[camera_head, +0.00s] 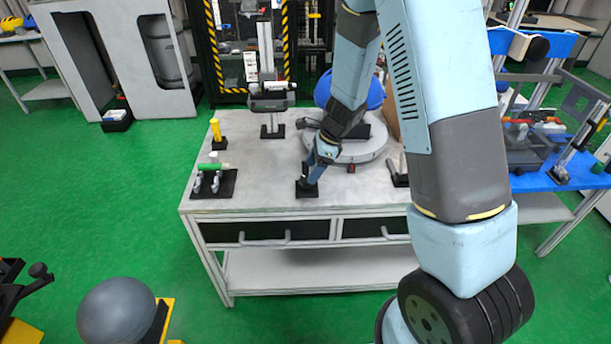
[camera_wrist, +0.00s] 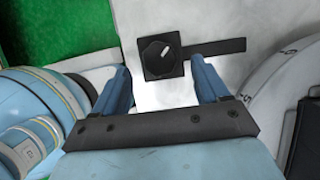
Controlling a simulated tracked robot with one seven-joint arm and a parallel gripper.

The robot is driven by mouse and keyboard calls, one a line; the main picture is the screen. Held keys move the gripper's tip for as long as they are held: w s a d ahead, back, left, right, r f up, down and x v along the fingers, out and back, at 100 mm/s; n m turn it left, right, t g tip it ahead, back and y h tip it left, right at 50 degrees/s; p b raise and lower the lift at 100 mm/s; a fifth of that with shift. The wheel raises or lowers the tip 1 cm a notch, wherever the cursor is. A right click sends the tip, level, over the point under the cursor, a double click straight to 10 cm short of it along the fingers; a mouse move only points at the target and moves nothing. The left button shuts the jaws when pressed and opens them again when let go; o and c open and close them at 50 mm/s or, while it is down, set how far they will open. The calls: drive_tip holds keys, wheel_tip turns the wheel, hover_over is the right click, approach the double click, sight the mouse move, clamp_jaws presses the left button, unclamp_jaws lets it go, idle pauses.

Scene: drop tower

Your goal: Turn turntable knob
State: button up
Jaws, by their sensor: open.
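The turntable knob shows in the wrist view as a dark round dial (camera_wrist: 160,56) with a white pointer line, set on a black square plate. The pointer is tilted towards the upper right. My gripper (camera_wrist: 164,80) is open, with one blue finger to the left of the knob and one to the right, apart from it in the picture. In the head view my gripper (camera_head: 308,180) is over the black plate (camera_head: 307,193) at the table's front edge; the knob is hidden there. The round grey turntable (camera_head: 358,152) sits just behind and to the right.
The grey table (camera_head: 255,160) also holds a green-handled fixture (camera_head: 212,167), a yellow-handled tool (camera_head: 216,130) and a stand with a tray (camera_head: 271,97). A black strip (camera_wrist: 215,47) runs right from the knob plate. The turntable's marked rim (camera_wrist: 275,80) lies close on the right.

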sight(305, 177)
drive_tip(key=shift+x, duration=1.85)
drive_tip(key=c, duration=1)
drive_tip(key=shift+a, duration=0.3)
drive_tip(key=shift+d+n, duration=0.3)
